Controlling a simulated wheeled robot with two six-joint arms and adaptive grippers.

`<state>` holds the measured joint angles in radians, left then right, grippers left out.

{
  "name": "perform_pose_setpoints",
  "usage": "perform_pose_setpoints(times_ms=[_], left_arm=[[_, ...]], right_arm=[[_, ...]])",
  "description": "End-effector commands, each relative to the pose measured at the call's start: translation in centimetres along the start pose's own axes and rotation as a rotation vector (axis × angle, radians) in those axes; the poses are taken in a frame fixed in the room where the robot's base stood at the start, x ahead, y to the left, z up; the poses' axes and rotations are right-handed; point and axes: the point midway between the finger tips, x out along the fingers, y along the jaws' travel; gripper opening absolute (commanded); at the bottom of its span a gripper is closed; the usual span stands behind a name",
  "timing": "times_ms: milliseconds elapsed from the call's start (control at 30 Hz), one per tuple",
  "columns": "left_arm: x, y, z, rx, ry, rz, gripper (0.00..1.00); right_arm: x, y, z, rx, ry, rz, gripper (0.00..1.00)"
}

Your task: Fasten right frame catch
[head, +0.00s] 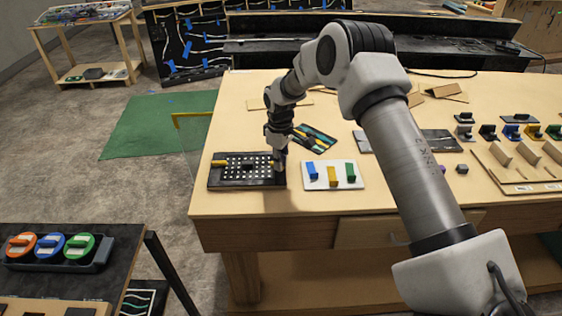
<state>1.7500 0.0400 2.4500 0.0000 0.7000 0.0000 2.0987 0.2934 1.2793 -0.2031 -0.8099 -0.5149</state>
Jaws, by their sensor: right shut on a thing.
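The LED console (247,182) is a dark panel with a grid of white dots, lying near the table's left front corner. A yellow catch (218,163) shows at its left edge. My right gripper (280,166) points down at the panel's right edge and is shut there. The right frame catch is hidden behind the gripper fingers, so its position cannot be told. My left gripper is not in view.
A white board (332,184) with blue, yellow and green blocks lies just right of the console. A dark card with coloured tools (316,137) lies behind. Several coloured holders (511,131) stand at the right. The table (230,207) is bare in front of the console.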

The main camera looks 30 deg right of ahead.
Motion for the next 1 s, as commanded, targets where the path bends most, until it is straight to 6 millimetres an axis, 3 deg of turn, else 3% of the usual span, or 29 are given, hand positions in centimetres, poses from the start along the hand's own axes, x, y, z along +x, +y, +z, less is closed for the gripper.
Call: perform_pose_setpoints(times_ms=[500,1000], left_arm=[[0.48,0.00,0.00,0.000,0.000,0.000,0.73],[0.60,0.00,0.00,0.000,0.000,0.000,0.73]], right_arm=[[0.23,-0.14,-0.01,-0.453,0.000,-0.002,0.00],[0.27,-0.21,0.05,-0.632,-0.002,-0.005,0.00]])
